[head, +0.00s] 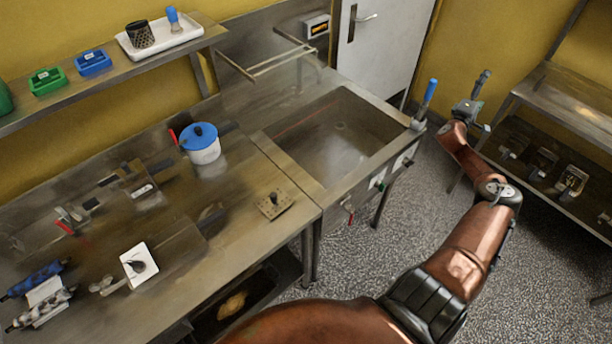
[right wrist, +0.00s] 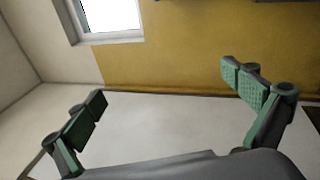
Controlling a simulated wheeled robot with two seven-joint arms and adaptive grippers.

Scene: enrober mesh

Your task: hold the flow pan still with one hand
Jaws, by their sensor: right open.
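A wide, shallow rectangular steel pan (head: 330,150), which looks like the flow pan, sits at the right end of the steel bench in the head view. It looks empty and level, with dull brownish marks inside. My right gripper (head: 480,102) is in the air to the right of the pan, apart from it and beyond an upright blue-handled tool (head: 429,92) at the pan's right corner. In the right wrist view, my right gripper (right wrist: 165,88) is open, its green-padded fingers wide apart with nothing between them. The pan is not recognisable there. My left gripper is not in view.
A blue-lidded white pot (head: 201,143) stands left of the pan. A small perforated plate (head: 274,204) lies near the bench's front edge. Several tools lie farther left. A steel rack (head: 571,98) stands at the far right. The speckled floor (head: 375,255) in front is open.

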